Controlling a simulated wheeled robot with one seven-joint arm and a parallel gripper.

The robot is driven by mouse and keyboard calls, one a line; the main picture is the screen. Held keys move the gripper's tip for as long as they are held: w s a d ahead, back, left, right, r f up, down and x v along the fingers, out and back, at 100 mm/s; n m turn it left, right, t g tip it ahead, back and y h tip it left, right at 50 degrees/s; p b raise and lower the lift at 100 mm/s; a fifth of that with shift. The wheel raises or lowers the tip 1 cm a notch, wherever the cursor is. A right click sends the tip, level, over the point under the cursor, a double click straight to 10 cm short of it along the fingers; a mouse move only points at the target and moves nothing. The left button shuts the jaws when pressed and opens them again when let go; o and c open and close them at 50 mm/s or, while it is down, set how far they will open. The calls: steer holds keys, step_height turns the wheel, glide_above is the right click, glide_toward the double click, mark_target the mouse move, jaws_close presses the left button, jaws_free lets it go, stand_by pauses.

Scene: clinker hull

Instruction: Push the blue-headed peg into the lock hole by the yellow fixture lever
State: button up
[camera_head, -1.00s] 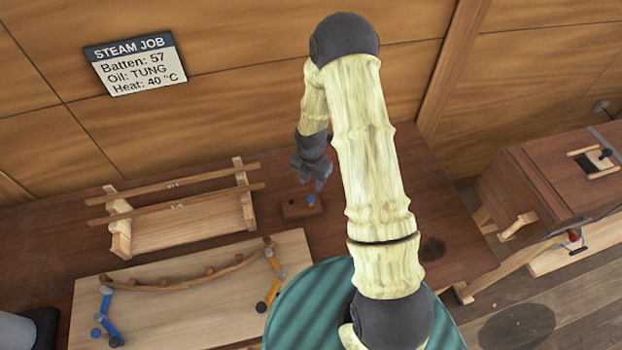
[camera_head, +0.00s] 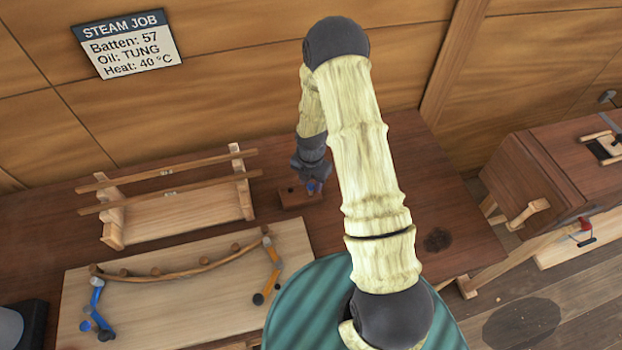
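The blue-headed peg (camera_head: 312,187) stands in a small reddish-brown block (camera_head: 292,198) on the bench. My gripper (camera_head: 313,182) points down right at the blue head and partly hides it. I cannot tell whether its fingers are open around the peg or shut on it. The yellow fixture lever (camera_head: 272,268) is at the right end of a curved batten on the pale board, with a dark knob (camera_head: 258,299) at its lower end. The lock hole by it is too small to make out.
The curved batten (camera_head: 180,271) lies along several pegs on the pale board (camera_head: 200,313). A blue lever (camera_head: 96,296) is at its left end. A wooden rack (camera_head: 175,217) holding two long battens stands behind. A teal ribbed round surface (camera_head: 310,300) is in front.

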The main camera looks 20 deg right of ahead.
steer(key=shift+f+b, duration=0.35)
steer(key=shift+f, duration=0.45)
steer(key=c, duration=0.8)
steer(key=shift+r, duration=0.1)
steer(key=shift+r+p, duration=1.8)
steer(key=shift+r, duration=0.65)
steer(key=shift+f, duration=0.1)
